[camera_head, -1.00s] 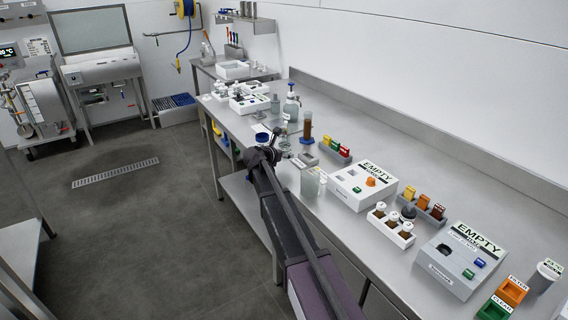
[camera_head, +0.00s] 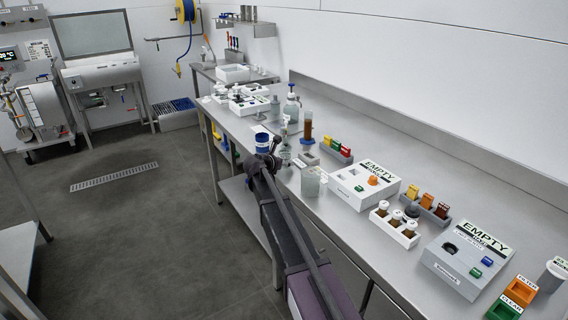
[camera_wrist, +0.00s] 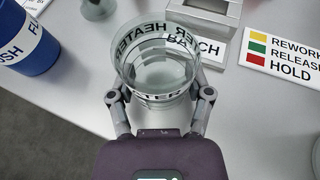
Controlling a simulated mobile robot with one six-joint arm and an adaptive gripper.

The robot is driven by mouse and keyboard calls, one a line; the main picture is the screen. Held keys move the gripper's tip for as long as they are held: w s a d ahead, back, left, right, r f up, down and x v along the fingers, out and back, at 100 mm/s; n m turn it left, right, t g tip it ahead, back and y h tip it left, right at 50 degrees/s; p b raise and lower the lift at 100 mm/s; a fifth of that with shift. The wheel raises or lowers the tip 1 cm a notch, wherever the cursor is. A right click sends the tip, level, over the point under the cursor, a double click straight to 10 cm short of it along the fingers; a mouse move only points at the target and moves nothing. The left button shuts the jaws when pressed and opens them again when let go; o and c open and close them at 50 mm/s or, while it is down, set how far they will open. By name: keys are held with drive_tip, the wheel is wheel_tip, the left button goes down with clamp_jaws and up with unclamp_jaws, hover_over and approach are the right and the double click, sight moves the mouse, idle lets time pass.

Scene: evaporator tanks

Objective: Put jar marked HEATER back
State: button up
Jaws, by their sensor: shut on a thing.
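The clear glass jar marked HEATER (camera_wrist: 158,72) is in my gripper (camera_wrist: 162,92) in the wrist view. The two fingers close on it from left and right. Its rim faces the camera, and it looks empty. Black lettering runs round its wall. The grey bench top shows beneath it; I cannot tell whether its base touches the bench. In the head view my gripper (camera_head: 276,150) is over the bench's front edge, and my arm partly hides this area.
A blue FLUSH cup (camera_wrist: 28,38) stands left of the jar. A grey block (camera_wrist: 205,18) with a partly hidden label is close behind it. A REWORK, RELEASE, HOLD sign (camera_wrist: 287,52) lies to the right. A white EMPTY box (camera_head: 362,186) stands further right along the bench.

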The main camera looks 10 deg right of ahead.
drive_tip(key=shift+f, duration=0.2)
drive_tip(key=o, duration=1.3)
drive_tip(key=shift+r, duration=0.25)
drive_tip(key=p+v, duration=0.4)
drive_tip(key=v, duration=0.8)
drive_tip(key=shift+p, duration=0.35)
